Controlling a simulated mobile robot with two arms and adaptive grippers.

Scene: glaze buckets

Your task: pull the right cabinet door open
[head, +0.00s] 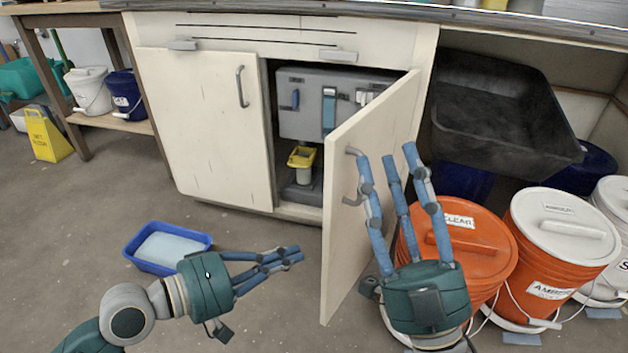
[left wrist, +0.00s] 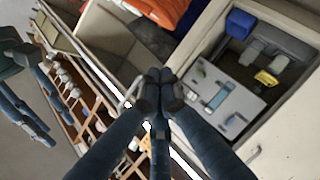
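The right cabinet door (head: 345,245) is a cream panel swung well out from the cabinet, showing the interior. Its grey bar handle (head: 352,180) is on the outer face near the free edge. My right gripper (head: 386,157) is in front of the door, its fingers pointing up and spread apart. Its leftmost finger overlaps the handle; whether they touch is unclear. My left gripper (head: 299,254) is left of the door's free edge, low over the floor, its fingers together and empty. In the left wrist view its fingertips (left wrist: 158,82) also meet.
The left cabinet door (head: 205,120) is shut. Orange buckets (head: 485,250) stand close right of the door. A blue tub (head: 140,262) is on the floor; floor left of the door is mostly clear.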

